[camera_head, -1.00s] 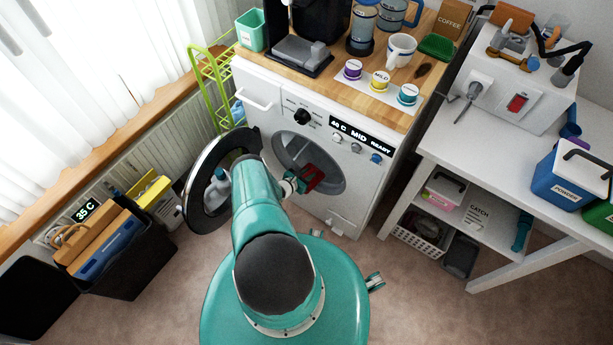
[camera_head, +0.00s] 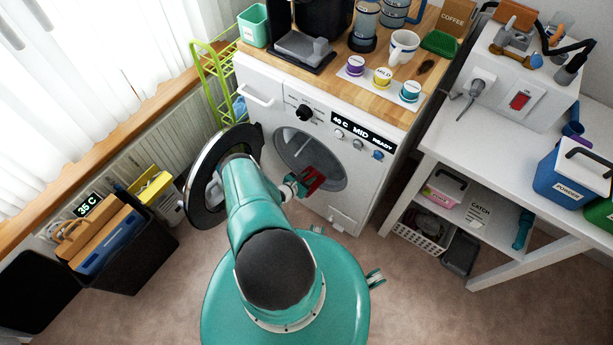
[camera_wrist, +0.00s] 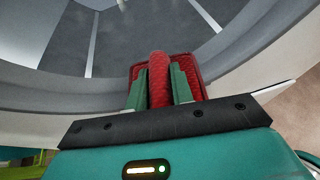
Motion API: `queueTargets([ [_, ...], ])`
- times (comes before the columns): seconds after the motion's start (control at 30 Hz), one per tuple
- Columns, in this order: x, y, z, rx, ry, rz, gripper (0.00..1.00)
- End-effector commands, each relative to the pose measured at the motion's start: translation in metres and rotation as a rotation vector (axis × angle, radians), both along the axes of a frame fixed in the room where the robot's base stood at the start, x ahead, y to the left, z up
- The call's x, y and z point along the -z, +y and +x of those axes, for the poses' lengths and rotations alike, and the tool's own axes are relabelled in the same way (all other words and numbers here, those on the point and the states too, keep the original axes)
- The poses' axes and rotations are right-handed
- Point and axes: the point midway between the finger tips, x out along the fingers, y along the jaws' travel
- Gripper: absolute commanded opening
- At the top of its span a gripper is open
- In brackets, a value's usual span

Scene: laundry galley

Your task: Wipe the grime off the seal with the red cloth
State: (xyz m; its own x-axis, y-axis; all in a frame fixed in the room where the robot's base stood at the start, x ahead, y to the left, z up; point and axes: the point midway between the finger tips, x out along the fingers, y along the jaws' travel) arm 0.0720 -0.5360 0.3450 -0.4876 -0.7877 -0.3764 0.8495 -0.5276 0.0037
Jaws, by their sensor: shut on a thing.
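My gripper (camera_wrist: 158,86) is shut on the red cloth (camera_wrist: 196,75), which is bunched between the two green fingers and spreads out beyond them. In the head view the red cloth (camera_head: 313,180) is at the lower part of the washer's round opening. The grey seal (camera_wrist: 60,90) curves around the opening in the wrist view, and the cloth overlaps its lower part. I cannot tell whether the cloth touches it. No grime shows clearly; the cloth and fingers hide part of the seal. The washer (camera_head: 370,185) has its round door (camera_head: 203,205) swung open to the left.
A wooden counter (camera_head: 330,75) above the washer holds mugs, small labelled pots and a coffee machine (camera_head: 303,50). A white bench (camera_head: 480,140) stands at the right. A black bin (camera_head: 130,265) with boards is at the left. The floor (camera_head: 410,290) at the front right is clear.

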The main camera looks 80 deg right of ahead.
Motion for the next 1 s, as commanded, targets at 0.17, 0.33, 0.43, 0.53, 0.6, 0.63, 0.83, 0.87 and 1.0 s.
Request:
queueTargets([
  [0.17, 0.003, 0.007, -0.009, 0.003, 0.001, 0.008, 0.00],
  [0.33, 0.004, 0.004, -0.012, 0.006, -0.001, 0.010, 0.00],
  [0.43, 0.004, -0.001, -0.016, 0.008, -0.002, 0.011, 0.00],
  [0.53, 0.004, -0.006, -0.020, 0.008, -0.002, 0.013, 0.00],
  [0.6, 0.004, -0.009, -0.022, 0.008, -0.002, 0.013, 0.00],
  [0.63, 0.004, -0.011, -0.023, 0.009, -0.001, 0.013, 0.00],
  [0.83, 0.004, -0.017, -0.027, 0.007, 0.001, 0.014, 0.00],
  [0.87, 0.003, -0.017, -0.027, 0.007, 0.001, 0.014, 0.00],
  [1.0, 0.004, -0.024, -0.030, 0.010, -0.001, 0.014, 0.00],
])
